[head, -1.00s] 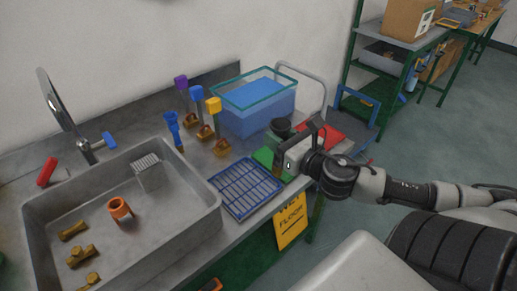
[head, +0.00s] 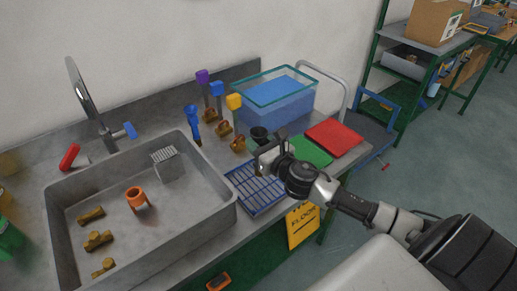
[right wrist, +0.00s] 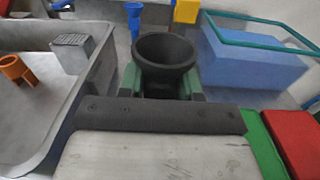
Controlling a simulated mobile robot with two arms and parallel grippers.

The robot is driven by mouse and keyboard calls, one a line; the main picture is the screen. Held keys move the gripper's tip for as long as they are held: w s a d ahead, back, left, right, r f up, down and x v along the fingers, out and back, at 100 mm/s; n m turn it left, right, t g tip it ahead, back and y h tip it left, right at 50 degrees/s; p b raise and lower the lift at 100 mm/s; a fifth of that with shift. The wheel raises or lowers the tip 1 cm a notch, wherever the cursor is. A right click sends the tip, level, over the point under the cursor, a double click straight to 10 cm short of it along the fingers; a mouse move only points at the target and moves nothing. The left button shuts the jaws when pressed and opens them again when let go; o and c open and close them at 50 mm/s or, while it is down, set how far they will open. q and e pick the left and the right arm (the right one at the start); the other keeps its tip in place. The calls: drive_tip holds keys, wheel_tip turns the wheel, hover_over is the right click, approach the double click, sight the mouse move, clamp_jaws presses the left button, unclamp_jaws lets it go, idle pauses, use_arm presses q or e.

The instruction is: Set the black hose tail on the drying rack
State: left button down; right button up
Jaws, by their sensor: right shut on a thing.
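The black hose tail (right wrist: 165,55) is a dark, cup-like piece with its round opening facing up. In the right wrist view it sits between the green-padded fingers of my right gripper (right wrist: 163,84), which is shut on it. In the head view the hose tail (head: 259,135) shows just beyond my right gripper (head: 272,149), which hides part of it. The gripper is above the right end of the blue wire drying rack (head: 254,189), which lies on the counter right of the sink. The hose tail appears held above the counter. My left gripper is not in view.
The grey sink (head: 215,205) holds an orange ring piece (head: 137,199) and several brass fittings. Valves with purple, blue and yellow handles (head: 235,101) stand behind the rack. A blue water tank (head: 272,102), green mat (head: 309,151) and red mat (head: 334,137) lie to the right.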

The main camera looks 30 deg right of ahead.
wheel_tip(320, 180, down, 2)
drive_tip(key=shift+f, duration=0.15)
drive_tip(key=shift+f, duration=0.1)
drive_tip(key=o, duration=0.9)
drive_tip(key=shift+o, duration=0.2)
